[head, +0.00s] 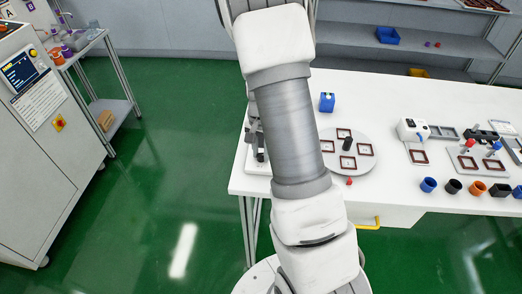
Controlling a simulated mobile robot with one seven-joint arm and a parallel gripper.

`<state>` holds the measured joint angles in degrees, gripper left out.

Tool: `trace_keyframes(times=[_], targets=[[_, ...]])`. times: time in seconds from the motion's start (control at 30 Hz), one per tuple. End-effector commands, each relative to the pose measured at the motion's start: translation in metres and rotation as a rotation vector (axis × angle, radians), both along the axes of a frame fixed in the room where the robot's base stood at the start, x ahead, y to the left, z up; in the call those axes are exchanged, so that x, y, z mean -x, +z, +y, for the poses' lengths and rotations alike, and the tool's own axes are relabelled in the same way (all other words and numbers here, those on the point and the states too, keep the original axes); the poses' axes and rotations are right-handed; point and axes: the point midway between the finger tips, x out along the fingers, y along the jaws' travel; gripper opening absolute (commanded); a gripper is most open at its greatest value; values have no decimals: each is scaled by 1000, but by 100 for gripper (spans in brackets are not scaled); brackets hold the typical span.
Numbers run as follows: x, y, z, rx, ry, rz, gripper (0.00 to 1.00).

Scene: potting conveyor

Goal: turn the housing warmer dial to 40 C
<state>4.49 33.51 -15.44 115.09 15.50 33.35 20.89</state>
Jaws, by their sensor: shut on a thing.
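My arm rises through the middle of the head view and runs out at the top edge. My gripper is not in view, so what it holds cannot be seen. I cannot make out a dial marked for 40 C or surely name a housing warmer. A large pale cabinet (62,165) stands at the left with a dark display (20,71), a printed label and a red and yellow button (59,124).
The white table (300,188) holds a round plate (327,164) with several brown square frames, a blue bin (327,102), and several coloured cups along the right front edge. A shelf cart (116,107) stands behind the cabinet. The green floor between cabinet and table is clear.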

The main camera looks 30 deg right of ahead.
Motion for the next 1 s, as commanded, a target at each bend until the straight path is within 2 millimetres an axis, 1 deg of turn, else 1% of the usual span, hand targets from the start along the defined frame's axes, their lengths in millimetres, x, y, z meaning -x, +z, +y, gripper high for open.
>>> trace_keyframes(times=[0.13,0.33,0.87,0.9,0.97,1.0], targets=[[0,1,0,1,-71,-1,0],[-1,1,0,0,-128,-1,0],[-1,1,0,0,-147,-1,0],[-1,1,0,0,-147,-1,36],[-1,0,0,0,-147,-1,47],[0,0,0,0,-147,-1,54]])
